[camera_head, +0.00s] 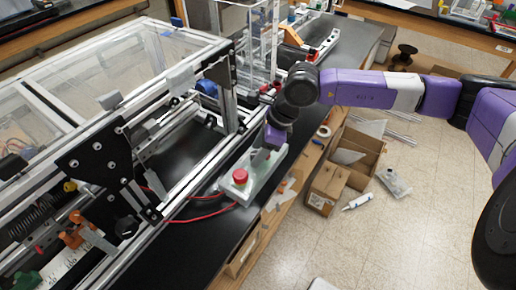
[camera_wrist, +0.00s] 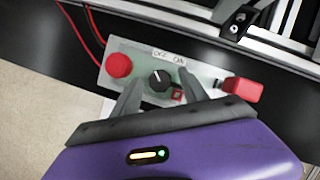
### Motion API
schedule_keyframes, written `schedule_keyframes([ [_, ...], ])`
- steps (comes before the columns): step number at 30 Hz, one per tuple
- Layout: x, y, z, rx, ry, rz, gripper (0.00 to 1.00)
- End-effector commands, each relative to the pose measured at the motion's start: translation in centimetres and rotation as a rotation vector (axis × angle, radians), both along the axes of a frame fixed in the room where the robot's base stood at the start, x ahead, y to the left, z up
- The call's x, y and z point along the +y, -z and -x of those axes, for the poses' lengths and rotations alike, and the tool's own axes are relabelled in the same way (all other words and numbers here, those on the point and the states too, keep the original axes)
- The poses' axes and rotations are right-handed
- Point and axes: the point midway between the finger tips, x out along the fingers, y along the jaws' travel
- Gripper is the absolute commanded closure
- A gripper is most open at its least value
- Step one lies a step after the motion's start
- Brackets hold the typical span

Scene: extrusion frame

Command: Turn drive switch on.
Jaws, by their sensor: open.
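The control box (camera_wrist: 205,73) is a pale panel lying on the black bench; it also shows in the head view (camera_head: 238,191). A black rotary knob (camera_wrist: 160,79) sits on it below a handwritten label (camera_wrist: 169,56) reading OFF and ON. The knob's small white mark appears to point up, slightly left, toward the OFF side. A round red button (camera_wrist: 119,65) is left of the knob. My gripper (camera_wrist: 160,77) is open and empty, with one grey finger on each side of the knob. I cannot tell whether the fingers touch it. In the head view my gripper (camera_head: 273,138) hangs over the box's far end.
A red block-like part (camera_wrist: 241,88) is at the box's right end, and a small red square (camera_wrist: 177,95) lies close to the right finger. Red cables (camera_head: 195,217) run left to the aluminium extrusion frame (camera_head: 185,190). Cardboard boxes (camera_head: 328,184) stand on the floor right of the bench.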

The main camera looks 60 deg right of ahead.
Motion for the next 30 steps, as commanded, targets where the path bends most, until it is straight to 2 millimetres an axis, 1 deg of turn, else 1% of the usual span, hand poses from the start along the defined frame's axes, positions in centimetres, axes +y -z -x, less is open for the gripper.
schedule_keyframes([
  [7,0.05,0.15,-0.07,-0.001,0.0,-0.001,0.48],
  [8,0.05,0.14,-0.06,-0.001,0.0,-0.001,0.5],
  [9,0.05,0.14,-0.06,-0.001,0.0,-0.001,0.58],
  [11,0.05,0.13,-0.06,-0.001,0.0,-0.001,0.7],
  [15,0.05,0.12,-0.06,-0.001,0.0,-0.001,0.97],
  [16,0.04,0.11,-0.05,-0.001,0.0,-0.001,1.0],
  [25,0.06,0.3,-0.02,-0.002,0.025,0.001,1.0],
  [30,0.14,0.57,-0.02,-0.003,0.098,0.0,1.0],
])
